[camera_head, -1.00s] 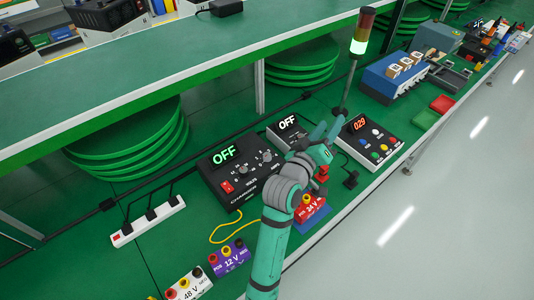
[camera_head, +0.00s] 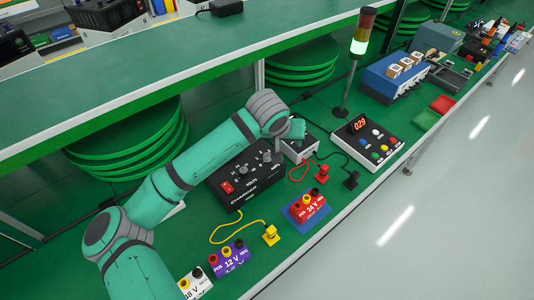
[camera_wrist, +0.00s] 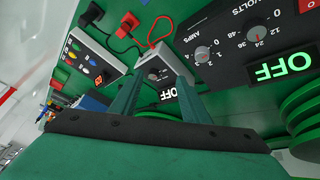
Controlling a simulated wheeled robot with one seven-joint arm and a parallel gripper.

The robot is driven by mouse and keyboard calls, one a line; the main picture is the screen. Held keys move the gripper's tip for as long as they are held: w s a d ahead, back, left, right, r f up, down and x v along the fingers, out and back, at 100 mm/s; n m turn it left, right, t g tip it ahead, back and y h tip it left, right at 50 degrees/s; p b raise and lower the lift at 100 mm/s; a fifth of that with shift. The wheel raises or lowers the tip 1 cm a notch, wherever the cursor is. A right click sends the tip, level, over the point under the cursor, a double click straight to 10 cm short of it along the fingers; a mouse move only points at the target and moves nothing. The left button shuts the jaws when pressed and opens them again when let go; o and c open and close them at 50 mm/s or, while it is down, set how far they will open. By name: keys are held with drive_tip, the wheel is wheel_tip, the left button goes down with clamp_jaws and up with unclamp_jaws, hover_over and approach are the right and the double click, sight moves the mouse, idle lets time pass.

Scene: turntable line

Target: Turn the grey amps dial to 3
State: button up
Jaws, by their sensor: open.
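The grey amps dial (camera_wrist: 202,53) is on the black charger box (camera_wrist: 225,75), beside the volts dial (camera_wrist: 251,34). In the head view the amps dial (camera_head: 267,157) is the right one of the two knobs. Its pointer is too small to read surely. My gripper (camera_wrist: 157,88) is open and empty, with its two fingers apart. In the wrist view the amps dial lies to the right of the fingers. In the head view my gripper (camera_head: 298,128) is over the back of the small box, and my arm hides the charger's display.
A small grey box (camera_wrist: 140,72) with its own dial stands beside the charger. A button panel (camera_head: 368,140) is to its right. Red (camera_head: 321,172) and yellow (camera_head: 270,234) plugs and a red 24 V block (camera_head: 308,206) lie in front. A signal lamp (camera_head: 362,32) rises behind.

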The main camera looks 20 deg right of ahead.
sight(267, 155)
drive_tip(key=w+a+y, duration=0.1)
drive_tip(key=a+y, duration=0.2)
drive_tip(key=a, duration=0.4)
drive_tip(key=shift+n, duration=0.3)
drive_tip(key=x, duration=1.1)
drive_tip(key=shift+d, duration=0.35)
drive_tip(key=c, duration=1)
